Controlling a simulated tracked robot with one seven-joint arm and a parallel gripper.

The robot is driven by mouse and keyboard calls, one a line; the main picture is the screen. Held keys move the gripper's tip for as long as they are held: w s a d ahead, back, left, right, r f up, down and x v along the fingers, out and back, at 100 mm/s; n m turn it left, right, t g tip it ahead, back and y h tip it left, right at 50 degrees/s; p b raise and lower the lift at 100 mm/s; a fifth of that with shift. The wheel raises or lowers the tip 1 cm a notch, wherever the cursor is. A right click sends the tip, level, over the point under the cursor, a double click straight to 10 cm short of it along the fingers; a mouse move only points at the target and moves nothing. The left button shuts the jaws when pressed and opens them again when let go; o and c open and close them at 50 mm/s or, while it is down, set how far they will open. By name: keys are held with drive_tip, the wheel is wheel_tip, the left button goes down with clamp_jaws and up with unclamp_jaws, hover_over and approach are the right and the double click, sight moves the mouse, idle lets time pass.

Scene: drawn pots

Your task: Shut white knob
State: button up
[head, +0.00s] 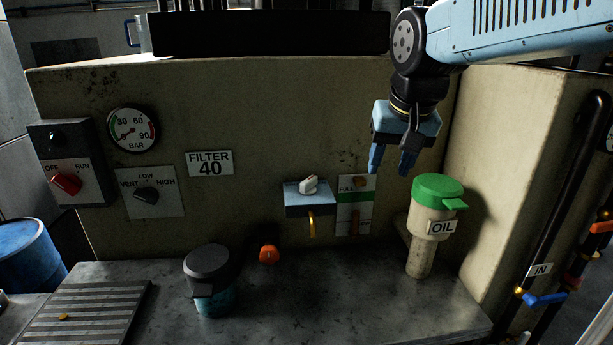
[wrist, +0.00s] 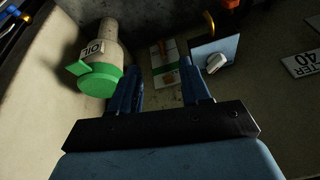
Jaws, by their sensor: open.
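The white knob (head: 309,185) sits on a blue-grey box (head: 310,209) on the beige panel, with a yellow spout hanging below the box. In the wrist view the white knob (wrist: 216,62) is on the blue plate, just right of my fingers. My gripper (head: 392,165) is open and empty, pointing down, to the right of and above the knob in the head view. In the wrist view my gripper (wrist: 162,82) has its two blue fingers apart, with nothing between them. It does not touch the knob.
A green-lidded oil filler (head: 438,193) stands right of the knob, below my gripper. A FULL level plate (head: 346,222) is beside the box. An orange knob (head: 269,254) and a dark-lidded jar (head: 208,262) are lower left. A switch box (head: 88,138) and gauge (head: 131,130) are far left.

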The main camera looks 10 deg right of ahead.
drive_tip(key=w+a+r+m+g, duration=0.1)
drive_tip(key=w+a+m, duration=0.15)
drive_tip(key=w, duration=0.35)
drive_tip(key=w+a+r+m+g, duration=0.1)
drive_tip(key=w+a+r, duration=0.15)
drive_tip(key=w, duration=0.35)
drive_tip(key=m+g, duration=0.2)
drive_tip(key=m, duration=0.1)
hover_over(309, 179)
wheel_tip(309, 179, down, 3)
drive_tip(key=shift+n, duration=0.25)
wheel_tip(309, 179, down, 13)
drive_tip(key=shift+c, duration=0.4)
clamp_jaws()
drive_tip(key=shift+d, duration=0.15)
